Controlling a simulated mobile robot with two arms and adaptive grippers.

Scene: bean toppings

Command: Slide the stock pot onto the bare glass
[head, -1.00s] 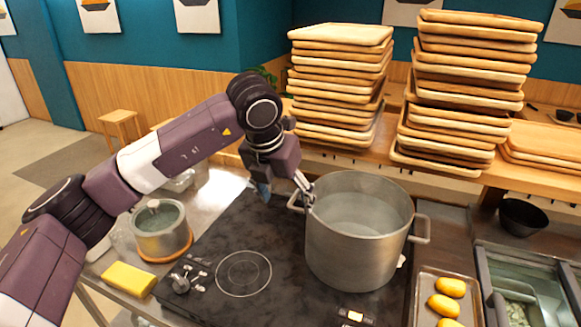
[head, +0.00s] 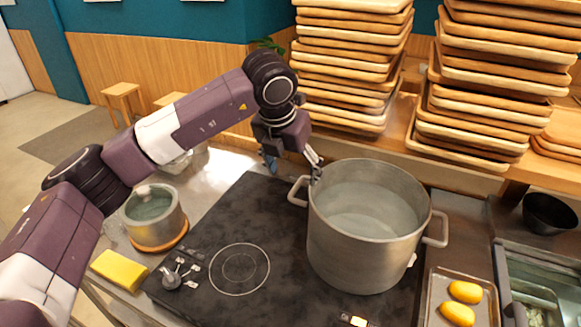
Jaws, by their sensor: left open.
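The large steel stock pot (head: 366,240) stands upright on the right part of the dark glass cooktop (head: 287,228), holding pale liquid. One loop handle (head: 299,190) points left and another (head: 437,230) points right. A bare glass area with a thin white ring (head: 239,270) lies left of the pot. My left gripper (head: 317,169) is open at the pot's back left rim, above and behind the left handle. Whether its fingers touch the rim cannot be told. My right gripper is not in view.
A smaller lidded pot (head: 155,222) stands on an orange trivet at left, near a yellow sponge (head: 119,270). Small metal pieces (head: 178,274) lie on the front left glass. Tall stacks of wooden trays (head: 350,65) stand behind. A tray with yellow items (head: 463,302) is at right.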

